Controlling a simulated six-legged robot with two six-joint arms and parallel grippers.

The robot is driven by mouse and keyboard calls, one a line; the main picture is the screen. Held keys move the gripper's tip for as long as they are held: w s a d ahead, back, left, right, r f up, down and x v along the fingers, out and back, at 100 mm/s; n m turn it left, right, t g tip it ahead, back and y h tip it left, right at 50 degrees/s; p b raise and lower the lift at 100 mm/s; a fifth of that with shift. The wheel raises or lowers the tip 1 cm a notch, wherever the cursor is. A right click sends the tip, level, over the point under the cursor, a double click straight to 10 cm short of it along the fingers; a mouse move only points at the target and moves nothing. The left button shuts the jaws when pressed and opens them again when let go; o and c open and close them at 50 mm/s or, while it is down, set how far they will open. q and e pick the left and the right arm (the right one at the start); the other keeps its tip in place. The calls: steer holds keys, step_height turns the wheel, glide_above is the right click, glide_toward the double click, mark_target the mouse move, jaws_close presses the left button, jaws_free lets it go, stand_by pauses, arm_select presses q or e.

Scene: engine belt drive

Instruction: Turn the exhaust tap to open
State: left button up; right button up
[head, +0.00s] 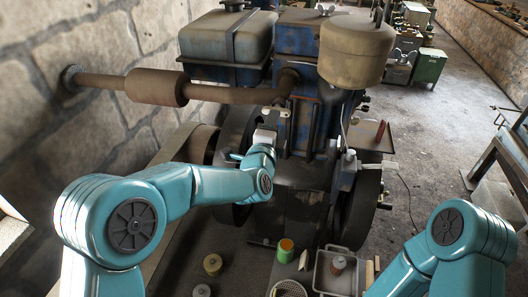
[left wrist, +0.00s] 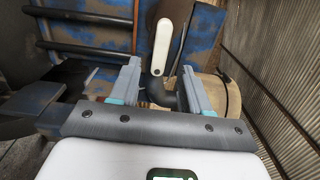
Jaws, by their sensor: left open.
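A tap with a pale lever (left wrist: 163,46) shows in the left wrist view, in front of the blue engine (left wrist: 205,30). Its lever points up, tilted slightly right, and a dark curved body lies below it. My left gripper (left wrist: 161,82) is open, with one finger on each side of the tap. I cannot tell whether either finger touches it. In the head view my left gripper (head: 270,118) is at the engine's near side, below the rusty exhaust pipe (head: 240,95); the tap cannot be made out there. My right gripper is out of view.
A rusty silencer (head: 155,87) runs from the engine to the stone wall (head: 70,130). A dark tank (head: 228,40) and a round pale tank (head: 352,48) sit on top. A grey tray (head: 338,272) and a green pot (head: 286,250) stand below.

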arm_select(q)
steer(key=s+a+b, duration=0.2)
steer(key=s, duration=0.8)
steer(key=shift+s, duration=0.3)
steer(key=shift+a, duration=0.1)
